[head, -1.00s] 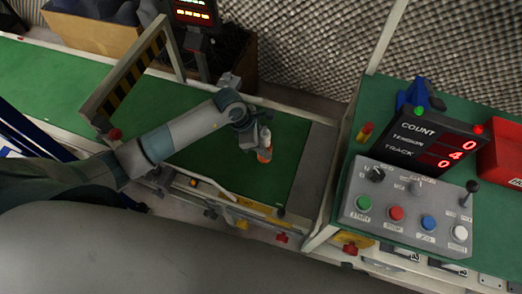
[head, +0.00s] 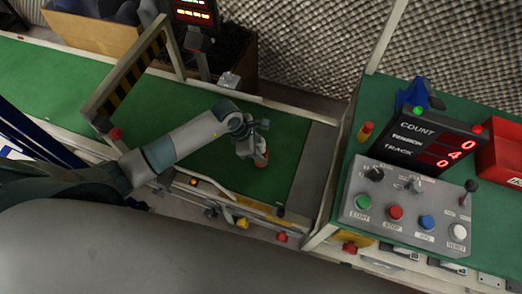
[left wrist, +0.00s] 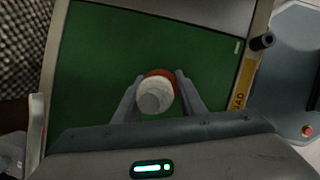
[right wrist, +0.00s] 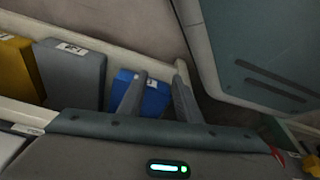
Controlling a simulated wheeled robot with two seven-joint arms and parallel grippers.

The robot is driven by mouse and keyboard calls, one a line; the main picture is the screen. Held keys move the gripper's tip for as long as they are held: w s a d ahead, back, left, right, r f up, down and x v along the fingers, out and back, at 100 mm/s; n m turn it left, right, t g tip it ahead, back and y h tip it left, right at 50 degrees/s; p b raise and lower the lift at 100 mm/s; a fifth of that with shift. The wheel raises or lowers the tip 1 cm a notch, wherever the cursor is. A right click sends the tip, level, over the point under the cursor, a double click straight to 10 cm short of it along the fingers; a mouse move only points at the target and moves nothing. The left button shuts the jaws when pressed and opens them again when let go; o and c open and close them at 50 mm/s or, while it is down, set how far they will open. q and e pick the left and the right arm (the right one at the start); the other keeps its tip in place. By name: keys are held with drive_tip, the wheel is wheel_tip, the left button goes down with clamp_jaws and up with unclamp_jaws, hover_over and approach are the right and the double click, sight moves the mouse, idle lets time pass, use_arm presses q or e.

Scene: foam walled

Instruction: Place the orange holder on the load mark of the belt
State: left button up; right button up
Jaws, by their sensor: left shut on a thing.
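The orange holder (left wrist: 160,74) shows in the left wrist view as an orange-red rim around a white, round-topped piece (left wrist: 154,97). My left gripper (left wrist: 158,84) is shut on it, one finger on each side. In the head view the holder (head: 261,161) hangs from my left gripper (head: 257,152) over the green belt (head: 285,140); whether it touches the belt I cannot tell. A short white mark (left wrist: 237,46) lies near the belt's edge, beside a yellow label (left wrist: 241,90) ending in "AD". My right gripper (right wrist: 158,82) is open, with a blue box (right wrist: 153,98) beyond its fingers.
A striped gate (head: 130,75) spans the belt at the left. A control panel (head: 405,210) with buttons and a counter display (head: 435,143) stand at the right, with a red bin (head: 503,152) beyond. Grey (right wrist: 72,75) and yellow (right wrist: 18,70) boxes stand near my right gripper.

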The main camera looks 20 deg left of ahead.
use_arm(q)
drive_tip(key=shift+f, duration=0.1)
use_arm(e)
drive_tip(key=shift+w, duration=0.3)
